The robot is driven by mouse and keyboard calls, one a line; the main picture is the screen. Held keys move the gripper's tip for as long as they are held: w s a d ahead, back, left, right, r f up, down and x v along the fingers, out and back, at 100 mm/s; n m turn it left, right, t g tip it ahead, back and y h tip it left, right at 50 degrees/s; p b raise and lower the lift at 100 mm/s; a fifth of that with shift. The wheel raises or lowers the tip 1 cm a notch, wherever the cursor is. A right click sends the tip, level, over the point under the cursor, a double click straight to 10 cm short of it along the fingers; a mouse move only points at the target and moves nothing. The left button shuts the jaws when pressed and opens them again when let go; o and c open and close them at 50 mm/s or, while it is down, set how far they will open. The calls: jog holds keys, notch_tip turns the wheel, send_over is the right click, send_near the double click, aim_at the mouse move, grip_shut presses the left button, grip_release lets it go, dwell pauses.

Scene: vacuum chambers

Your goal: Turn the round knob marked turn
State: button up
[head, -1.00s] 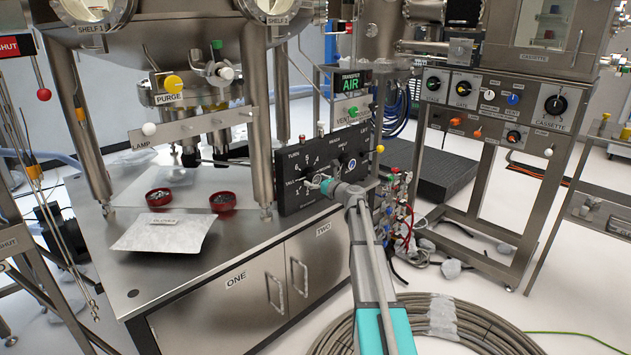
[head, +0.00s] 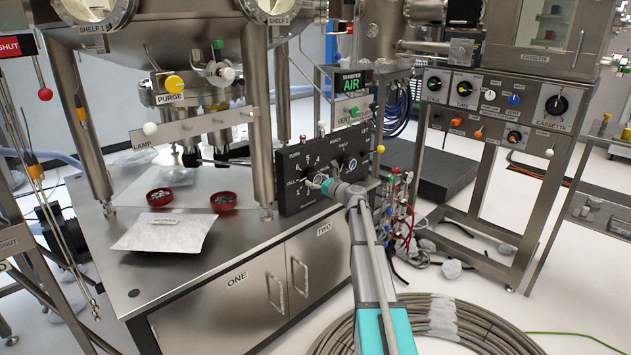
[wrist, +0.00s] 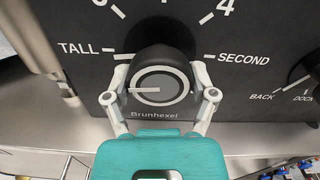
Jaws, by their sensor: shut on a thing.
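The round black knob (wrist: 158,58) sits on a dark panel, with a ringed face whose white line points left. Around it are the printed words TALL and SECOND and numerals, one of them a 4; Brunhexel is printed below. My gripper (wrist: 160,84) has one pale finger on each side of the knob and is shut on it. In the head view my gripper (head: 320,182) reaches the left dial of the black control panel (head: 294,203), under a small label that seems to read TURN. The gripper partly hides the knob there.
Another knob (wrist: 307,74), marked BACK and DOCK, is close on the right. The panel stands on a steel cabinet (head: 190,281) with two red dishes and a white packet (head: 165,231). A chamber leg (head: 260,130) is just left of the panel. Coiled hose (head: 470,335) lies on the floor.

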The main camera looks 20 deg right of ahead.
jog(key=n, duration=0.6)
jog(key=shift+d+n, duration=0.15)
jog(key=shift+n, duration=0.25)
jog(key=n, duration=0.6)
jog(key=shift+r, duration=0.1)
jog(key=n, duration=0.6)
jog(key=shift+r+n, duration=0.1)
jog(key=shift+n, duration=0.2)
jog(key=n, duration=0.6)
jog(key=o, duration=1)
jog(key=shift+o, duration=0.2)
